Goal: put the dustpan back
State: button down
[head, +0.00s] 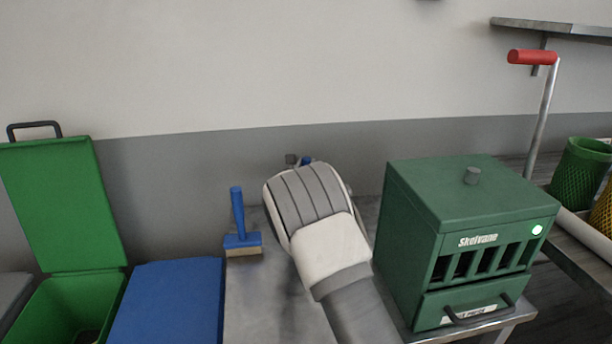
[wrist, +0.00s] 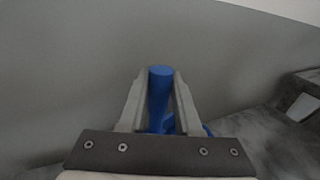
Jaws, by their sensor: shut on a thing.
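In the wrist view, the blue handle of what looks like the dustpan (wrist: 158,97) stands between the two grey fingers of my gripper (wrist: 160,78). The fingers are shut on this handle. More blue shows low behind the right finger, but most of the pan is hidden. In the head view, my gripper (head: 297,160) reaches over the metal table toward the wall, and my wrist hides nearly all of the dustpan. Only a small blue bit shows past it. A blue hand brush (head: 241,240) with pale bristles stands handle-up on the table, left of my gripper and apart from it.
A green machine (head: 470,205) marked Skelvane stands close to the right of my arm on the metal table (head: 258,305). An open green bin (head: 62,205) and a blue lid (head: 168,300) are at the left. A red-handled crank (head: 532,57) rises at the right.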

jog(key=shift+f, duration=1.45)
jog(key=shift+f+b, duration=0.15)
jog(key=shift+b, duration=0.2)
jog(key=c, duration=0.6)
grip_release()
jog(key=s+a+p, duration=0.1)
jog(key=s+a, duration=0.1)
jog(key=s, duration=0.9)
jog(key=shift+s+a, duration=0.15)
jog(key=shift+s, duration=0.25)
